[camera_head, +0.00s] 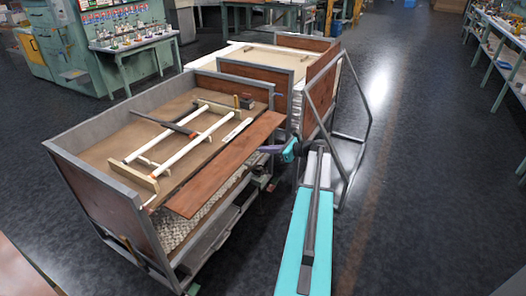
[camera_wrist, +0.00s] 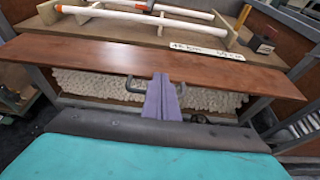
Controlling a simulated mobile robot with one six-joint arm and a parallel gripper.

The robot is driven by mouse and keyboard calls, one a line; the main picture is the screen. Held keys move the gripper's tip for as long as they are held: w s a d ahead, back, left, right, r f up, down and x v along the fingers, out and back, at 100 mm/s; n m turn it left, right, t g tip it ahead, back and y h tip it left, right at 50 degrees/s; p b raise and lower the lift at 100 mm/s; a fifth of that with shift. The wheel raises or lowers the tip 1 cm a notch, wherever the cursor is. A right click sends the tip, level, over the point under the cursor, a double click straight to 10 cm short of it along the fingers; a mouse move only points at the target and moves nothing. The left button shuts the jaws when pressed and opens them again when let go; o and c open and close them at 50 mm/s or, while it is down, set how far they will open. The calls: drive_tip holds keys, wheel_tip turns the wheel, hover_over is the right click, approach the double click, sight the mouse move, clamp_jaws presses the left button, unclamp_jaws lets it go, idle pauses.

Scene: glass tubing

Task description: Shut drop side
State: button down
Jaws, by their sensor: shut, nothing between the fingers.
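The drop side is a long reddish-brown board (camera_head: 225,165) along the near right side of a grey-framed cart (camera_head: 142,200). It leans outward, nearly flat, and is not upright like the cart's other walls. It crosses the wrist view (camera_wrist: 150,58) from side to side. My gripper (camera_head: 272,149) has purple fingers, shut with nothing between them. In the wrist view the fingertips (camera_wrist: 161,78) point at the middle of the board's near edge and overlap it; I cannot tell whether they touch. A dark curved handle (camera_wrist: 133,84) shows just left of the fingers.
White tubes (camera_head: 190,140) lie on wooden supports on the cart's top. White woven material (camera_wrist: 90,84) fills the space under the board. A second cart (camera_head: 255,66) with brown panels stands behind. The floor to the right (camera_head: 430,170) is clear.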

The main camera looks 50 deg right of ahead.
drive_tip(key=v, duration=1.1)
drive_tip(key=shift+s+b, duration=0.35)
drive_tip(key=shift+b, duration=0.1)
drive_tip(key=shift+r, duration=0.1)
